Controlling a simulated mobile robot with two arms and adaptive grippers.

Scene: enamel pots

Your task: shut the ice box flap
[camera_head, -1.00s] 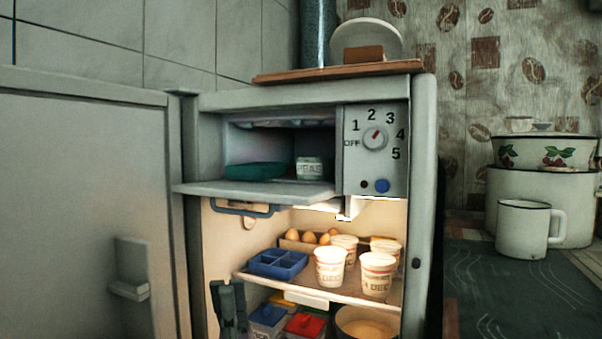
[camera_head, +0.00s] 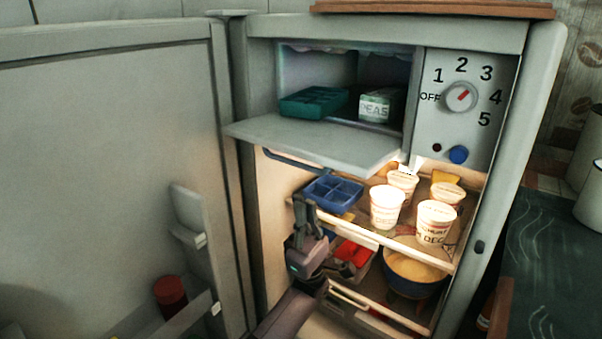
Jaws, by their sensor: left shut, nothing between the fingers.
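The ice box flap (camera_head: 315,146) hangs open, lying about level and sticking out in front of the ice box (camera_head: 345,76) at the top of the fridge. A green tray (camera_head: 313,103) and a pack of peas (camera_head: 381,105) are inside the ice box. My left gripper (camera_head: 303,205) is shut and empty, pointing up below the flap, in front of the blue divided tray (camera_head: 333,192). It appears apart from the flap. My right gripper is out of view.
The fridge door (camera_head: 110,170) stands wide open at left. White cups (camera_head: 387,207) and a yellow-filled bowl (camera_head: 413,272) sit on the shelves below. The dial panel (camera_head: 466,105) is right of the ice box. A dark counter (camera_head: 555,265) lies at right.

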